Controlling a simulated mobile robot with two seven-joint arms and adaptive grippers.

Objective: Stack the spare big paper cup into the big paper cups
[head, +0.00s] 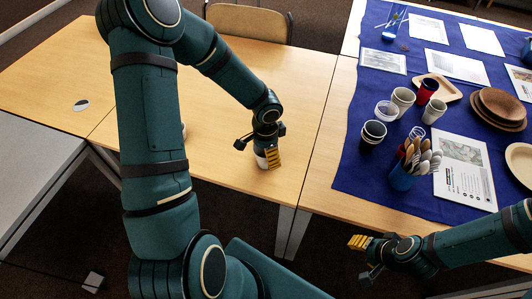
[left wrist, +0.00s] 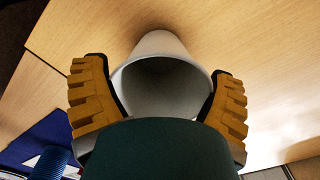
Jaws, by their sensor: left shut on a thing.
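The spare big paper cup, pale and plain, is between the two yellow-padded fingers of my left gripper (head: 268,156), which is shut on it. In the left wrist view the cup (left wrist: 163,48) shows its open mouth toward the camera. In the head view only a small white part of the cup (head: 261,162) shows, low over the wooden table; I cannot tell whether it touches. Pale paper cups (head: 402,100) stand on the blue cloth, with another pale cup (head: 433,112) to their right. My right gripper (head: 364,258) is open and empty, before the table's front edge.
The blue cloth (head: 347,172) also holds dark cups (head: 372,134), a clear cup (head: 387,110), a red cup (head: 427,89), a blue holder of wooden cutlery (head: 401,178), brown plates (head: 500,107) and paper sheets. A chair (head: 250,22) stands behind. The wooden table (head: 300,110) is mostly clear.

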